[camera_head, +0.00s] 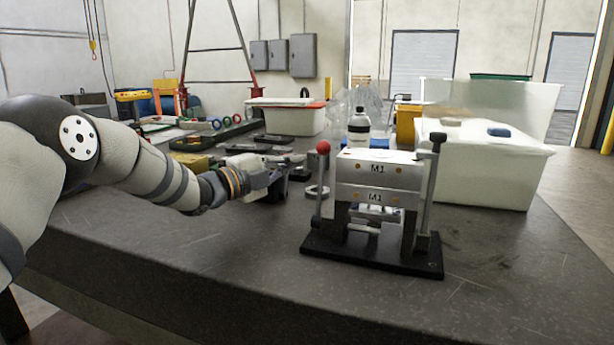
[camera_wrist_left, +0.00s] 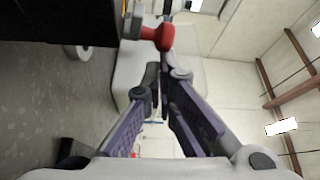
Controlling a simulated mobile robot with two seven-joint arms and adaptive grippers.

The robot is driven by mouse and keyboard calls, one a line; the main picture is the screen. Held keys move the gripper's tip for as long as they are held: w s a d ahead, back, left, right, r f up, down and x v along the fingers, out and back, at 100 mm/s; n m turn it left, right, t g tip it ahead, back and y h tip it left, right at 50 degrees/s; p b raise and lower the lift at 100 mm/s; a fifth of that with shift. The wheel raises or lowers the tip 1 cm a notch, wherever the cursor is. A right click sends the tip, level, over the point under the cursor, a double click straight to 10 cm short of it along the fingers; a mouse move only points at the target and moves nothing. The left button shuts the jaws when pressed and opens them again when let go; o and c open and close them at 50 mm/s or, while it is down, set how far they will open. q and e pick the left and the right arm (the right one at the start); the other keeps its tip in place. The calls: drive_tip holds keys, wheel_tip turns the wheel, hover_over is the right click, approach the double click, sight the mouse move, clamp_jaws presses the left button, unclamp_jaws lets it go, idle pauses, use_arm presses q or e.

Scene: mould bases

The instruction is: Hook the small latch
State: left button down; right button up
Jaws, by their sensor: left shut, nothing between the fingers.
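The mould base (camera_head: 375,185) stands upright on its black foot plate (camera_head: 370,253) near the middle of the table, with "M1" on its upper plates. A grey lever with a red knob (camera_head: 323,147) stands at its left side. A grey bar with a black top (camera_head: 437,140) stands at its right side. Which part is the small latch, I cannot tell. My left gripper (camera_head: 297,162) is left of the mould base, apart from it. In the left wrist view, the red knob (camera_wrist_left: 166,37) shows just beyond my shut, empty fingertips (camera_wrist_left: 158,75).
A white tub (camera_head: 485,170) stands behind the mould base at the right. A bottle (camera_head: 358,128) stands behind it. Tools and a lidded box (camera_head: 285,117) fill the back left. The front of the table is clear.

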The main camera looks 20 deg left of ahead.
use_arm(q)
drive_tip(key=shift+a+r+n+t, duration=0.15)
drive_tip(key=shift+a+n+t, duration=0.25)
drive_tip(key=shift+a+n, duration=0.25)
drive_tip(key=shift+d, duration=0.1)
